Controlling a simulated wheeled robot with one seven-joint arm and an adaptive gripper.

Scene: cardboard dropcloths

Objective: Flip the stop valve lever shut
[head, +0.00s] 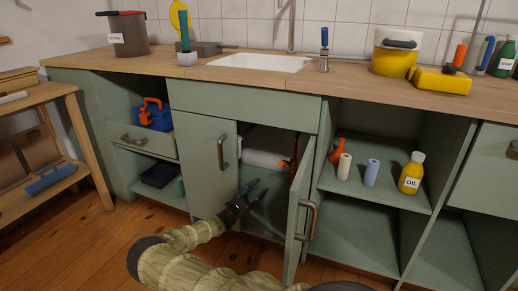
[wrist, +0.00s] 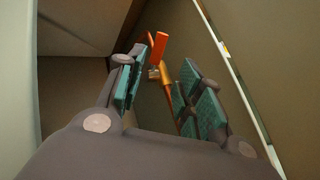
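The stop valve has a flat orange lever (wrist: 159,47) on a small brass body (wrist: 154,73), joined to a copper-coloured pipe (wrist: 168,88) inside the sink cabinet. In the wrist view the lever stands nearly upright, tilted slightly. My gripper (wrist: 164,65) is open, with teal pads on its fingers, and the lever shows in the gap between the fingertips. I see no clear contact with the lever. In the head view my gripper (head: 254,192) is at the opening of the sink cabinet, below a white cylinder (head: 263,159).
The right cabinet door (head: 299,217) stands open, close to the right of my gripper. The left door (head: 208,160) is shut. To the right, an open shelf (head: 376,190) holds an oil bottle (head: 411,173) and rolls. A pale strip (wrist: 235,75) runs along the right in the wrist view.

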